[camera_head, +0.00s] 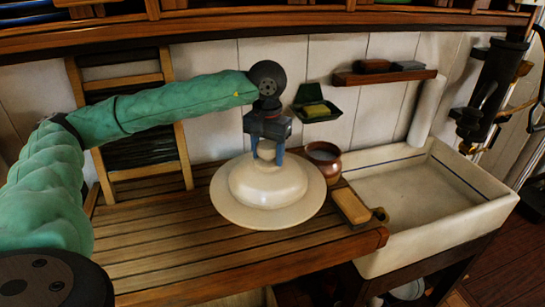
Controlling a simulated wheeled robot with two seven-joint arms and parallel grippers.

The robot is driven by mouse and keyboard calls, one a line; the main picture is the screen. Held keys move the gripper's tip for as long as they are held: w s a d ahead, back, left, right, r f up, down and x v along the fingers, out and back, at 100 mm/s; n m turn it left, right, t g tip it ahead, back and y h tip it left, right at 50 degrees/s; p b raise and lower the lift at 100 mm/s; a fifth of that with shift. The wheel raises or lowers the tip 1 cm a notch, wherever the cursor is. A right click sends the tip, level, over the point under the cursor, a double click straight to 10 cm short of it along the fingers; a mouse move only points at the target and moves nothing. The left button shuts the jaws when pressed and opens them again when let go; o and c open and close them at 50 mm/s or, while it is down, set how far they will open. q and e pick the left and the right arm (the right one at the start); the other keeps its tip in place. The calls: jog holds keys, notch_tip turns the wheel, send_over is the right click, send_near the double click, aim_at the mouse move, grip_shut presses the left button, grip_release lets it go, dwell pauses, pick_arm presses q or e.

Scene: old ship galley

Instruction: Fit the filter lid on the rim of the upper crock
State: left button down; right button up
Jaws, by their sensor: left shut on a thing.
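A cream domed lid (268,184) with a wide round brim is over the slatted wooden drainboard, left of the sink. My left gripper (267,154) comes down from above and is shut on the top of the lid, where its fingers hide the grip point. The lid looks level. I cannot tell whether its brim touches the boards or hangs just above them. No upper crock can be made out for certain. My right gripper is not in view.
A brown pot (322,158) stands close behind the lid's right side. A wood-backed brush (351,206) lies to its right, beside the pale sink (400,193). A green soap dish (316,108) is on the wall. The drainboard's left and front parts (160,248) are bare.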

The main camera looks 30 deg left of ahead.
aim_at(268, 164)
pick_arm(q)
jog(key=shift+w+a+f, duration=0.15)
jog(key=shift+a+f, duration=0.05)
jog(key=shift+f, duration=1.85)
notch_tip(268, 164, down, 2)
jog(key=shift+f, duration=0.1)
jog(key=shift+w+a+f, duration=0.15)
jog(key=shift+f, duration=0.05)
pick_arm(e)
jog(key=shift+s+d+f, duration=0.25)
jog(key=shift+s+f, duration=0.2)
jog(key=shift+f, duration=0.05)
pick_arm(q)
jog(key=shift+f, duration=0.15)
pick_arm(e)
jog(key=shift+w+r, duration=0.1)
pick_arm(q)
jog(key=c, duration=0.6)
grip_release()
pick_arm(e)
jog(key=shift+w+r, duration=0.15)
